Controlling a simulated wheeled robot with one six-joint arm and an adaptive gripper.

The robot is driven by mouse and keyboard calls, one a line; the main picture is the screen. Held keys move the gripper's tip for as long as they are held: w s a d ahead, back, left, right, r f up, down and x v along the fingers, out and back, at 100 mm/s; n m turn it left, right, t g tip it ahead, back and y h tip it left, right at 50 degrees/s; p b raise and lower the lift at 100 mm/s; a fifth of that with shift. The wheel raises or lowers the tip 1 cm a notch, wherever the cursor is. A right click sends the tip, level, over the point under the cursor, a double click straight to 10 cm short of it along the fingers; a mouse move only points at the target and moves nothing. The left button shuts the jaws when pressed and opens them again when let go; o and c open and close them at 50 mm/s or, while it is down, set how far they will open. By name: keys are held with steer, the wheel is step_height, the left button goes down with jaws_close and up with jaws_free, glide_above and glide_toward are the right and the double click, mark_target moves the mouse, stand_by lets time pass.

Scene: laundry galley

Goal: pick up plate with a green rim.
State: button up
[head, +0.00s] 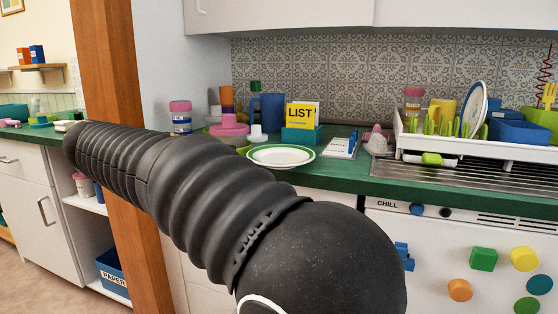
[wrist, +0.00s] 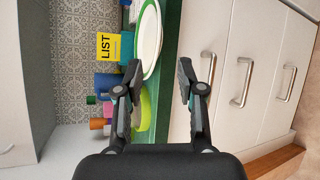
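The plate with a green rim (head: 281,156) is white and lies flat near the front edge of the green counter. In the wrist view, which is turned sideways, the plate (wrist: 148,42) shows just beyond my fingertips, apart from them as far as I can tell. My gripper (wrist: 158,72) is open and empty, with one finger on the counter side and the other in front of the drawers. In the head view my black arm crosses the picture and hides my gripper.
A yellow LIST card in a teal holder (head: 300,134) stands behind the plate. Cups and pink containers (head: 229,126) stand to its left. A white dish rack (head: 480,146) holds a blue-rimmed plate (head: 473,110) at right. Drawers (wrist: 240,80) lie below the counter.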

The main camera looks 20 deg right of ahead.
mark_target(269, 165)
steer(key=x, duration=1.3)
steer(key=shift+d, duration=0.3)
jaws_close()
